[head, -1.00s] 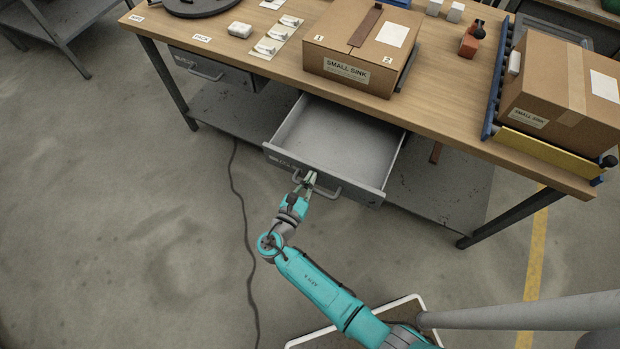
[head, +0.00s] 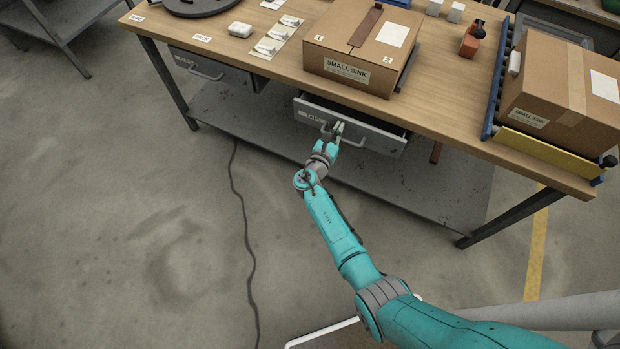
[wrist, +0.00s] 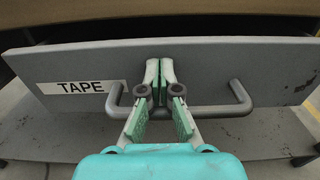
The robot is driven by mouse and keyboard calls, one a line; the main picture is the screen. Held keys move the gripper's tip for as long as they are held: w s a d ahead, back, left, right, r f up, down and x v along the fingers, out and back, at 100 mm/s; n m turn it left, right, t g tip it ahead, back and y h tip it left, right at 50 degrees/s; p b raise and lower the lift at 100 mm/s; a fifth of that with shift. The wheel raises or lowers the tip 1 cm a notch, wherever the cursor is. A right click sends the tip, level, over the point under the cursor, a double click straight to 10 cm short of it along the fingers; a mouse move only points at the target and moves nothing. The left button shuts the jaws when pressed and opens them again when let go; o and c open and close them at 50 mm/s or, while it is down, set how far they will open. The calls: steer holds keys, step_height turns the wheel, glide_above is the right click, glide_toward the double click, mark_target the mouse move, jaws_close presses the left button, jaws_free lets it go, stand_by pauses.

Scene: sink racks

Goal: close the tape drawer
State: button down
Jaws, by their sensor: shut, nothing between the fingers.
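The tape drawer (head: 385,141) is a grey drawer under the wooden bench, out by only a small gap at its top edge in the head view. In the wrist view its front (wrist: 215,75) fills the middle, with a white TAPE label (wrist: 82,87) at left. Its grey bar handle (wrist: 215,110) spans the front. My gripper (head: 337,127) is at the drawer front by the handle. In the wrist view the gripper fingers (wrist: 159,80) are together and empty, tips against or very near the front panel, above the handle bar.
The wooden bench top (head: 450,110) overhangs the drawer. A second grey drawer (head: 210,70) sits at left under the bench. A lower shelf (head: 250,125) runs beneath. A SMALL SINK box (head: 335,45) stands above the drawer. A cable (head: 240,220) lies on the open floor.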

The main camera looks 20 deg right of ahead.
mark_target(344, 118)
steer(key=x, duration=0.4)
steer(key=shift+w+d, duration=0.2)
steer(key=shift+w+d+r, duration=0.1)
steer(key=shift+r, duration=0.1)
